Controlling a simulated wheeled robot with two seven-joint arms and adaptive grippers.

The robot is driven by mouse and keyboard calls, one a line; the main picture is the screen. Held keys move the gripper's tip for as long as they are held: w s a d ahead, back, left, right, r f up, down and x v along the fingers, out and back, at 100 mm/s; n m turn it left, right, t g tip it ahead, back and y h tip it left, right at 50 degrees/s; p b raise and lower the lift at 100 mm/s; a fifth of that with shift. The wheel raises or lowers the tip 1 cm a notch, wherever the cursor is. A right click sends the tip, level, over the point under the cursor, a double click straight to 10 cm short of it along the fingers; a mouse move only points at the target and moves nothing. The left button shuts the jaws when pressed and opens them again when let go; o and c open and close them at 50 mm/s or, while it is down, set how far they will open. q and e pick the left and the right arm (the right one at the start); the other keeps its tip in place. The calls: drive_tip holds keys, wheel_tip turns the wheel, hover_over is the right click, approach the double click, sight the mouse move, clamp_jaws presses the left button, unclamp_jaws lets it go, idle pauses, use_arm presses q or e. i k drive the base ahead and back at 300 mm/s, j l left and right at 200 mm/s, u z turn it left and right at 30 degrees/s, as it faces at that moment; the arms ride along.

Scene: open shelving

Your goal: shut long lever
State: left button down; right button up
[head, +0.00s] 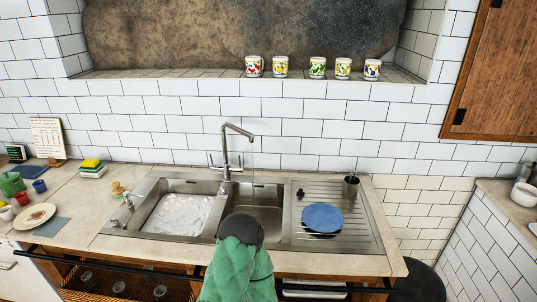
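The tall metal faucet (226,150) stands behind the sink, its spout bent to the right over the right basin. Small lever-like handles (212,160) show on either side of its lower post; I cannot tell which is the long lever or its exact position. A thin pale line below the spout looks like running water falling towards the right basin (262,200). Neither of my grippers is in view.
The left basin (150,222) holds whitish, foamy water. A blue plate (322,217) and a dark metal cup (351,187) stand on the drainboard. Dishes and sponges occupy the left counter.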

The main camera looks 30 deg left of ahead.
sight(240, 169)
drive_tip(key=u, duration=1.35)
drive_tip(key=k+j, duration=0.05)
drive_tip(key=j, duration=0.05)
